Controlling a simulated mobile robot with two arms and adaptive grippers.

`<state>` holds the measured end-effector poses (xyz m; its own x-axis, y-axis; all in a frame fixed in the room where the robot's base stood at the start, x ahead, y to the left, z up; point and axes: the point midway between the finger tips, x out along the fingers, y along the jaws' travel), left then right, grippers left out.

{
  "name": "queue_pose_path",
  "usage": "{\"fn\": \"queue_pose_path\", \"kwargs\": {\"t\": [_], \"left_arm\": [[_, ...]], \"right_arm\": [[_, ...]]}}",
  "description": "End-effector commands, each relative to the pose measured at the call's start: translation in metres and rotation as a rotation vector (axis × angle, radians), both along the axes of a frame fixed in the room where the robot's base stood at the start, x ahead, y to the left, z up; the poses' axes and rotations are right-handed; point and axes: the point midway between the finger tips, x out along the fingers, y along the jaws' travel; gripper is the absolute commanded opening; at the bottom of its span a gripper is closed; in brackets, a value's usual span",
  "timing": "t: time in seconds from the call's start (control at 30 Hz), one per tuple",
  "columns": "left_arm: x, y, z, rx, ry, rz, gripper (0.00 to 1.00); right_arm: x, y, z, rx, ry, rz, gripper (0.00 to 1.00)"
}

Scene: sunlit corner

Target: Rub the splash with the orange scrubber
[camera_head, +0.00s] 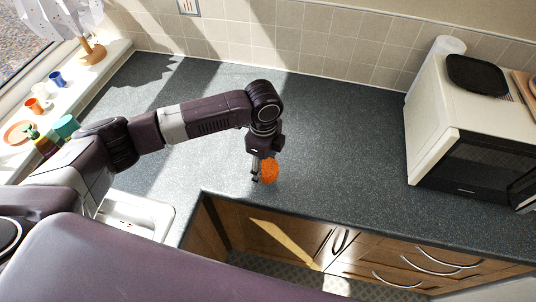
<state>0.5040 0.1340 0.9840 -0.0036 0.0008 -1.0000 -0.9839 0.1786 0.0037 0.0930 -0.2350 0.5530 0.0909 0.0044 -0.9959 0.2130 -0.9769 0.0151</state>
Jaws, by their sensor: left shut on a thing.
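My left gripper (260,172) comes in from the left and points down over the dark speckled countertop, near its front edge. It is shut on the orange scrubber (270,171), which is at or just above the counter surface; I cannot tell whether it touches. The gripper's fingers partly cover the scrubber's left side. I cannot make out the splash; it may be hidden under the scrubber or the arm. My right gripper is not in view.
A microwave (445,135) stands on the counter at the right, with a black item (477,75) on top. A paper roll (447,46) is behind it. A sink (135,212) lies at the lower left. Cups (57,79) line the windowsill. The middle counter (335,130) is clear.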

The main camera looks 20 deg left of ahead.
Motion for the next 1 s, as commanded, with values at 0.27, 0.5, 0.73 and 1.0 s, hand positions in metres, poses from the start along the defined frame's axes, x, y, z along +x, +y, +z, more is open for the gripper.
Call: {"fn": "queue_pose_path", "kwargs": {"t": [0.27,0.5,0.73,1.0], "left_arm": [[0.004,-0.001,0.025,-0.001,-0.002,0.006,0.34],[0.007,-0.002,0.037,0.0,-0.001,0.008,0.34],[0.007,-0.002,0.037,-0.001,0.0,0.009,0.34],[0.007,-0.002,0.037,0.0,0.0,0.011,0.34]], "right_arm": [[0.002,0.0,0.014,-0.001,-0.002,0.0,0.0],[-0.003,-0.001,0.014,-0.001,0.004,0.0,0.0],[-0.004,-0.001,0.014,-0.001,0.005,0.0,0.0],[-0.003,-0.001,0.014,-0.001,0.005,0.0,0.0]]}}
